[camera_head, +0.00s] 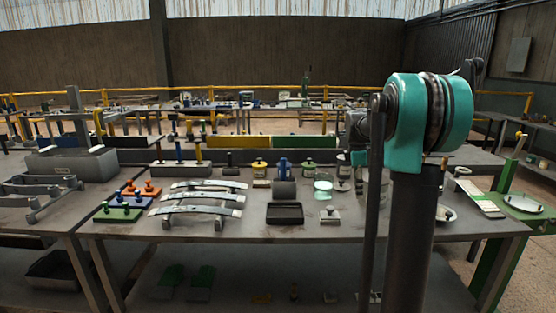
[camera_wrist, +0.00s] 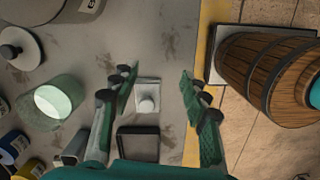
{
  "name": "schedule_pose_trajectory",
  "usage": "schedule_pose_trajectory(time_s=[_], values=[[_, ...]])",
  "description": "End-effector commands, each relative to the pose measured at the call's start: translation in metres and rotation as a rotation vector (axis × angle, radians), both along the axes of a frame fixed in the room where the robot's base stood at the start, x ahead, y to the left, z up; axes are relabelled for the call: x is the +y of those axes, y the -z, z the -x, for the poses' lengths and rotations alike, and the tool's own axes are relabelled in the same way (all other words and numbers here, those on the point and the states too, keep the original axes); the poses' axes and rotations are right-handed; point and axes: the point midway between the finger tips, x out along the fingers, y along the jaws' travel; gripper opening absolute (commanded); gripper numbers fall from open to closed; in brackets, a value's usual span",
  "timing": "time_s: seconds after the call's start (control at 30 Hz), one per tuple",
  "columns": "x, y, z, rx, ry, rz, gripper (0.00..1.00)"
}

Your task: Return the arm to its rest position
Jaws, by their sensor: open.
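My gripper (camera_wrist: 156,74) is open in the wrist view, its two dark green-padded fingers spread apart with nothing held between them. Beyond the fingers, a small pale square block with a round knob (camera_wrist: 148,103) shows in the gap, on the grey table. It also shows in the head view (camera_head: 330,216). My arm, with a teal joint, rises at the right of the head view and extends over the table. The gripper is mostly hidden there behind my arm.
A black tray (camera_head: 285,213) and a pale green glass jar (camera_head: 323,187) stand near the block. Curved metal leaf springs (camera_head: 200,197) lie to the left. In the wrist view a wooden barrel (camera_wrist: 268,72) stands beyond the table's yellow edge (camera_wrist: 205,40).

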Motion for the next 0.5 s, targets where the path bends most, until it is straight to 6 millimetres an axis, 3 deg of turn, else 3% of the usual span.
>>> schedule_pose_trajectory(time_s=[0.27,0.5], values=[[0.014,0.013,0.027,-0.053,0.127,-0.009,0.46],[0.032,0.035,0.068,-0.127,0.319,-0.034,0.46]])
